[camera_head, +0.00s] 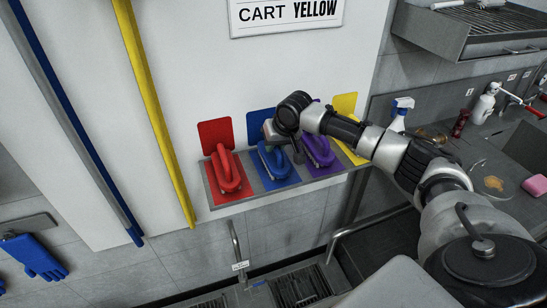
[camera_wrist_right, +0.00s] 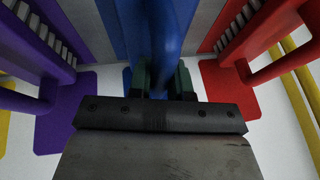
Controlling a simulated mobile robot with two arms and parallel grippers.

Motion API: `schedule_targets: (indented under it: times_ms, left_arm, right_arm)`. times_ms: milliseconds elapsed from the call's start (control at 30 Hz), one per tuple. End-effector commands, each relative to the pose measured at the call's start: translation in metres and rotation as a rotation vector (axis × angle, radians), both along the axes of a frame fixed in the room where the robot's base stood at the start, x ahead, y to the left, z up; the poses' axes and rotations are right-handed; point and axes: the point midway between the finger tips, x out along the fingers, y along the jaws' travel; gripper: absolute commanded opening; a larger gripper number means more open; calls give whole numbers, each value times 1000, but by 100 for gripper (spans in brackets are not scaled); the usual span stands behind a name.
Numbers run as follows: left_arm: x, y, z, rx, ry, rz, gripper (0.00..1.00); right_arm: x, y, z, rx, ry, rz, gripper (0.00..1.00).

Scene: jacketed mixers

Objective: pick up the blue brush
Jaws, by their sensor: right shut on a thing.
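The blue brush (camera_head: 272,164) sits on the blue patch of a narrow wall shelf, between the red and purple brushes. My right gripper (camera_head: 282,143) comes in from the right and covers part of it. In the right wrist view, the blue brush's handle (camera_wrist_right: 163,40) runs between the two dark green fingers of my right gripper (camera_wrist_right: 162,80). The gripper is shut on it. Whether the brush touches the shelf is hard to tell. My left gripper is not in view.
The red brush (camera_head: 228,172) stands close on the left and the purple brush (camera_head: 319,150) close on the right. The shelf (camera_head: 222,204) has a thin metal edge. Blue and yellow poles (camera_head: 152,105) hang at left. A counter with spray bottles (camera_head: 401,113) is at right.

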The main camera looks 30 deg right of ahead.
Motion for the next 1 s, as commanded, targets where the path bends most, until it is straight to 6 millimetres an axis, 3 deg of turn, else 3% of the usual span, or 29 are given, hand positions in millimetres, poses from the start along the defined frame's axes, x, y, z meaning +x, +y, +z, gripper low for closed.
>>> schedule_targets:
  times_ms: [367, 600, 1000]
  left_arm:
    - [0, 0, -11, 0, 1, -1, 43]
    - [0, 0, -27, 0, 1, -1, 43]
    - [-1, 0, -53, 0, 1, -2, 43]
  right_arm:
    - [1, 0, 3, 0, -3, 0, 0]
    - [1, 0, 44, 1, -7, 0, 0]
    - [-21, -85, 95, 1, -3, -5, 0]
